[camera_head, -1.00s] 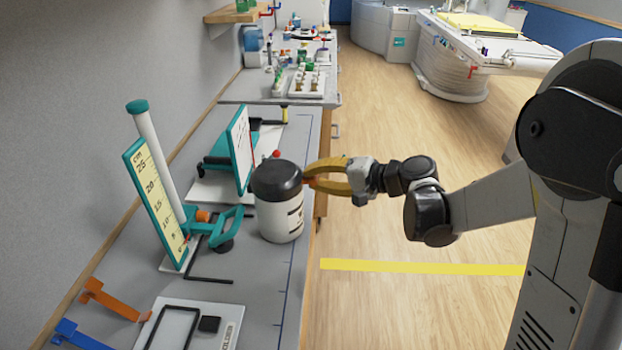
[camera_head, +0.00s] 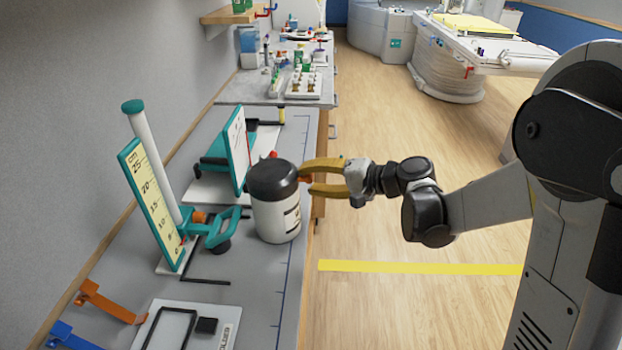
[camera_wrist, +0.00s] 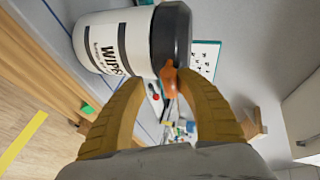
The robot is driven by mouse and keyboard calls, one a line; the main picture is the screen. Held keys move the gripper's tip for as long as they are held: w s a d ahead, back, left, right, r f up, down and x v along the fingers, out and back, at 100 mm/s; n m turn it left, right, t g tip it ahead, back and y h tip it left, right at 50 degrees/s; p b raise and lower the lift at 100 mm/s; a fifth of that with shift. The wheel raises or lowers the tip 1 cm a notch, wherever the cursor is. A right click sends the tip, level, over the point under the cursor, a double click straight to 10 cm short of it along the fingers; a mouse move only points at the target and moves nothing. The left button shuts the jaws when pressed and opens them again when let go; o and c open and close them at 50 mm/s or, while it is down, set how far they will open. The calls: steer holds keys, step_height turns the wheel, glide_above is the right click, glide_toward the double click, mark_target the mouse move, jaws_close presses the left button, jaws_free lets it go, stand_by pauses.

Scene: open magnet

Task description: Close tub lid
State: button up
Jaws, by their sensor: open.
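The tub (camera_head: 276,219) is a white wipes canister standing upright near the bench's right edge. Its dark lid (camera_head: 272,179) sits on top and looks seated on the rim; I cannot tell if it is fully fastened. In the wrist view the tub (camera_wrist: 98,42) appears sideways with its lid (camera_wrist: 171,35) to the right. An orange tab (camera_wrist: 169,78) projects from the lid's side. My gripper (camera_head: 304,178) is open at the lid's right side. In the wrist view its yellow fingers (camera_wrist: 160,86) are spread, with the tab between or just ahead of their tips.
Left of the tub is a teal clamp stand with a yellow scale (camera_head: 155,205). A teal-framed panel (camera_head: 237,150) stands behind it. A flat holder plate (camera_head: 190,330) lies at the front. Bottles and racks (camera_head: 304,83) fill the far bench. The floor (camera_head: 400,305) to the right is clear.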

steer(key=v, duration=1.2)
steer(key=s+d+f+n+h, duration=0.1)
steer(key=s+d+n+h, duration=0.1)
steer(key=s+h, duration=0.4)
steer(key=s+d+f+n+h, duration=0.2)
steer(key=s+h, duration=0.3)
steer(key=s, duration=0.8)
steer(key=shift+s+d+f+n+g+h, duration=0.2)
steer(key=shift+s+d+n+g+h, duration=0.1)
steer(key=shift+n+h, duration=0.15)
